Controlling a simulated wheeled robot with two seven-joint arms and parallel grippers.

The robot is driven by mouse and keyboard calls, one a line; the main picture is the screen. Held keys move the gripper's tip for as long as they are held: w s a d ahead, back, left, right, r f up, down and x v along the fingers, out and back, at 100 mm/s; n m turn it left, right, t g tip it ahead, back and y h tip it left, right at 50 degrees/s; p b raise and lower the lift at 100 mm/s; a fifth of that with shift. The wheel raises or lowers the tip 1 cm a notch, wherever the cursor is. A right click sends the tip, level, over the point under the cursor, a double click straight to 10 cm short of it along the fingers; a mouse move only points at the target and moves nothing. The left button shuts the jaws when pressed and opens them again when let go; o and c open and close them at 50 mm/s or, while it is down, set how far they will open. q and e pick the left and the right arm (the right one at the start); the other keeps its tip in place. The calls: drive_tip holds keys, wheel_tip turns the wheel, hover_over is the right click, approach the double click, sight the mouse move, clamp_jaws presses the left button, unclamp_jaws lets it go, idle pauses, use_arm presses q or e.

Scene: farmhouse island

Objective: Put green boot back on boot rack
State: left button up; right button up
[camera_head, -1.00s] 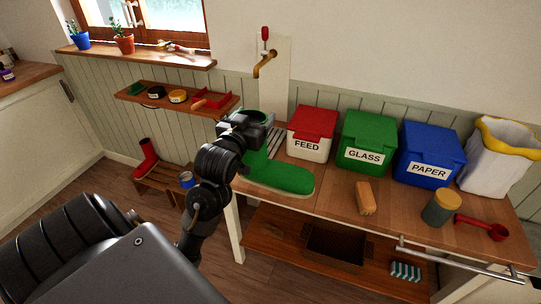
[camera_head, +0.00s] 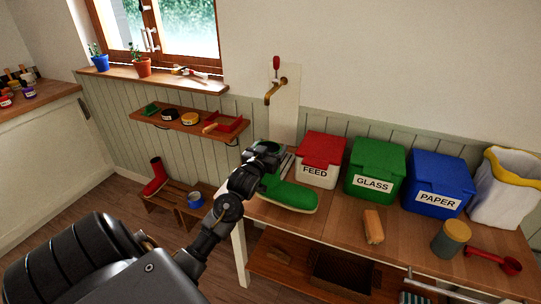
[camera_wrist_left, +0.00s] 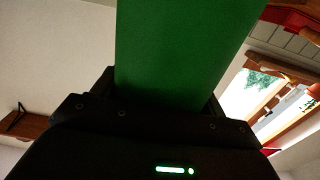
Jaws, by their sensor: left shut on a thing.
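The green boot (camera_head: 290,194) is at the left end of the wooden table in the head view, its foot pointing right. My left gripper (camera_head: 266,154) is shut on the boot's shaft, near its top. The shaft also fills the upper middle of the left wrist view (camera_wrist_left: 185,50), between the fingers. I cannot tell whether the sole touches the table. The boot rack (camera_head: 168,200) is a low wooden bench on the floor at the left. A red boot (camera_head: 155,178) stands on its left part, and a blue-labelled tin (camera_head: 195,200) is at its right. My right gripper is not in view.
On the table (camera_head: 330,222) are a feed bin (camera_head: 318,160), a glass bin (camera_head: 374,172), a paper bin (camera_head: 437,184), a brush (camera_head: 373,227), a jar (camera_head: 450,239) and a red scoop (camera_head: 495,261). A wall shelf (camera_head: 175,122) hangs above the rack.

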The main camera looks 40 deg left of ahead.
use_arm(q)
drive_tip(key=shift+w+a+f, duration=0.1)
drive_tip(key=shift+w+f, duration=0.05)
drive_tip(key=shift+f+p, duration=0.65)
drive_tip(key=shift+f, duration=0.95)
drive_tip(key=o, duration=1.6)
drive_tip(key=shift+f, duration=0.15)
drive_tip(key=shift+b+v, duration=1.2)
drive_tip(key=shift+v, duration=4.8)
